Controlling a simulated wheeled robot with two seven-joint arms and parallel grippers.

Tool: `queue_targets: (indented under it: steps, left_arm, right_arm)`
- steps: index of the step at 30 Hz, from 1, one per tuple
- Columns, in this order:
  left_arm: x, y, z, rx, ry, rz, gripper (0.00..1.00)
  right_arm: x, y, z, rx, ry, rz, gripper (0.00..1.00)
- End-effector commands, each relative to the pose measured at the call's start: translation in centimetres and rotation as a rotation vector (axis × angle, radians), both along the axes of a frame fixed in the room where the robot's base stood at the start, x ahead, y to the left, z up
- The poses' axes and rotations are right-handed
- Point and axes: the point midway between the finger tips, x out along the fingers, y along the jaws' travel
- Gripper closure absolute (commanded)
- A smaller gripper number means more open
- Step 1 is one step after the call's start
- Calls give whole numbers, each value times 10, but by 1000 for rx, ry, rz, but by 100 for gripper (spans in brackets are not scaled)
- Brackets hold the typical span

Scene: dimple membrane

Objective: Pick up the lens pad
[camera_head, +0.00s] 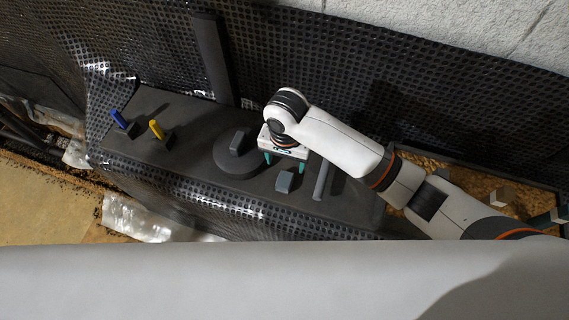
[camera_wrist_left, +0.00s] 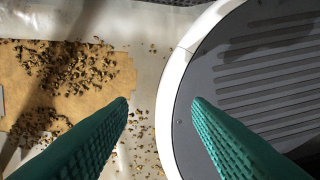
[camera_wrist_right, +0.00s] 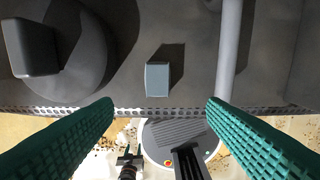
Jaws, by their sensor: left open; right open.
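I take the small blue-grey block to be the lens pad (camera_head: 284,181); no label confirms it. It lies on the dark table (camera_head: 190,150) near its front edge. In the right wrist view the pad (camera_wrist_right: 158,79) shows between and beyond the fingers. My right gripper (camera_head: 285,166), with teal fingers, is open, empty and over the table just behind the pad in the head view. It also shows in the right wrist view (camera_wrist_right: 159,103). My left gripper (camera_wrist_left: 160,102) is open and empty, away from the table, and is not seen in the head view.
Left of the pad, a dark block (camera_head: 238,141) stands on a round disc (camera_head: 228,163). A grey bar (camera_head: 321,180) lies close on its right. Blue (camera_head: 118,118) and yellow (camera_head: 156,128) handled pieces stand farther left. A dimpled black membrane (camera_head: 400,75) rises behind.

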Motion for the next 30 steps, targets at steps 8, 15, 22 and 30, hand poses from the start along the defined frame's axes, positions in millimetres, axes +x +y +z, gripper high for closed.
queue_targets:
  steps: [8,15,22,30]
  left_arm:
    - [-27,2,-6,3,38,0,55]
    - [-37,3,-8,6,54,-1,55]
    - [-20,2,-9,3,29,-1,55]
    - [-16,2,-11,3,22,-2,55]
  right_arm:
    - [-1,-1,-46,-5,3,-2,34]
    - [-1,0,-67,-2,1,-1,34]
    - [-4,5,-98,-4,2,0,34]
    - [-3,5,-119,-1,-1,0,34]
